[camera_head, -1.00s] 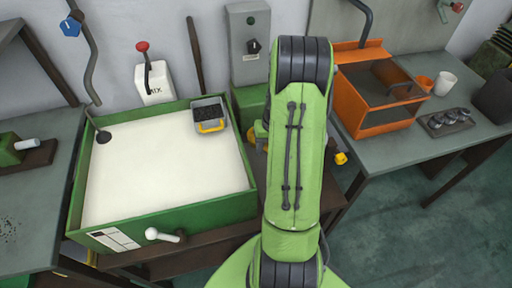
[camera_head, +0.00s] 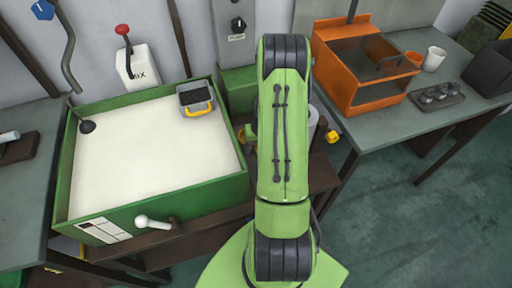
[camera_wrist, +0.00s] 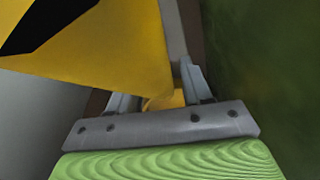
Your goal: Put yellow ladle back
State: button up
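My gripper (camera_wrist: 160,98) shows in the wrist view with its two grey fingers apart. A small yellow piece (camera_wrist: 166,101) lies between the fingers; I cannot tell whether they press on it. A large yellow surface with a black band (camera_wrist: 115,45) is close above and partly covers the left finger. I cannot tell whether either is the yellow ladle. In the head view my green arm hides my gripper. A yellow bit (camera_head: 333,137) shows right of the arm and another (camera_head: 241,134) left of it. A dark ladle (camera_head: 88,126) rests at the basin's left edge.
A green basin (camera_head: 150,205) with pale contents stands left, with a grey, yellow-handled container (camera_head: 198,109) at its back right. A white crank handle (camera_head: 153,222) juts from its front. An orange box (camera_head: 352,100), cups (camera_head: 434,58) and a tray (camera_head: 440,98) occupy the right bench.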

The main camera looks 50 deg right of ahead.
jog(key=shift+o, duration=0.6)
jog(key=shift+r, duration=0.15)
notch_tip(320, 180, up, 12)
jog(key=s+d+p, duration=0.1)
jog(key=p, duration=0.2)
jog(key=a+r, duration=0.3)
jog(key=w+a+r+n, duration=0.1)
jog(key=a+r, duration=0.2)
jog(key=r, duration=0.1)
jog(key=a+r+n+h, duration=0.1)
jog(key=a+r, duration=0.2)
jog(key=r, duration=0.1)
jog(key=shift+w+a+t, duration=0.25)
jog(key=shift+w+t, duration=0.15)
jog(key=s+a+r+n+t, duration=0.1)
jog(key=s+a+r+n, duration=0.1)
jog(key=s+a+r, duration=0.3)
jog(key=s+a+r+n+t, duration=0.2)
jog(key=s+a+r, duration=0.3)
jog(key=s+a, duration=0.3)
jog(key=a+n, duration=0.1)
jog(key=a, duration=0.3)
jog(key=shift+s+r, duration=0.15)
jog(key=shift+r, duration=0.1)
